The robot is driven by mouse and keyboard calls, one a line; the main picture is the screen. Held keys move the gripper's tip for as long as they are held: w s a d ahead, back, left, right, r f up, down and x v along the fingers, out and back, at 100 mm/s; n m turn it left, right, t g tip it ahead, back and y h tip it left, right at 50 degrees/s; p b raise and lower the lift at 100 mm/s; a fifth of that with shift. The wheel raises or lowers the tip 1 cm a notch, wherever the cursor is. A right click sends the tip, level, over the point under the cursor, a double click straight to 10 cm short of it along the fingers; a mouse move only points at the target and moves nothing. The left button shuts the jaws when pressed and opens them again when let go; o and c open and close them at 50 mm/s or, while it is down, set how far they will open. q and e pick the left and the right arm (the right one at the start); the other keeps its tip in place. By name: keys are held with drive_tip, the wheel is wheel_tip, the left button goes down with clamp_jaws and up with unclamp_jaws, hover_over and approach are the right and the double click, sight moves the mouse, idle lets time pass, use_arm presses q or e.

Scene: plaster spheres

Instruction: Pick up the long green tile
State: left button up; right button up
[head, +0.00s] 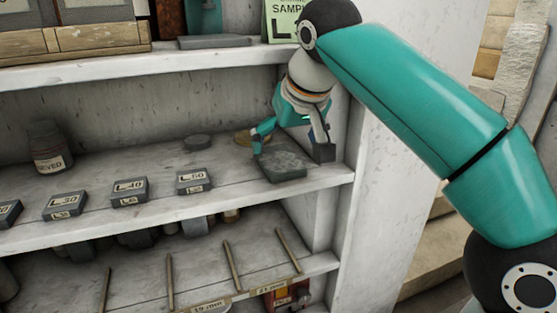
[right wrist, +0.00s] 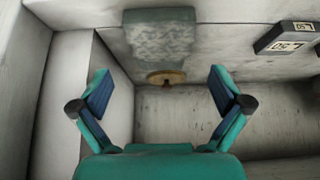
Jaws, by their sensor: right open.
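A flat grey-green mottled tile (head: 281,168) lies on the middle shelf (head: 225,206), near its front edge at the right end. It also shows in the right wrist view (right wrist: 158,38), at the top centre, with a darker green front edge. My right gripper (head: 291,153) is open and empty, with its teal fingers spread just above and behind the tile. In the right wrist view my right gripper (right wrist: 159,75) has nothing between its fingers, and the tile lies beyond the fingertips. I cannot tell whether a finger touches the tile. My left gripper is not in view.
A brownish disc (head: 244,138) lies behind the tile, and a grey disc (head: 197,142) lies further left. Labelled grey blocks, such as the L50 block (head: 195,181), line the shelf. A jar (head: 50,150) stands at the back left. The right side wall (head: 362,150) is close to my gripper.

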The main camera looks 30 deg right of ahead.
sight(279, 158)
drive_tip(key=b+x, duration=0.1)
drive_tip(key=x, duration=0.4)
drive_tip(key=shift+w+a+f+b, duration=0.1)
drive_tip(key=shift+b, duration=0.3)
drive_tip(key=c, duration=1.5)
drive_tip(key=shift+c, duration=0.6)
drive_tip(key=shift+r, duration=0.3)
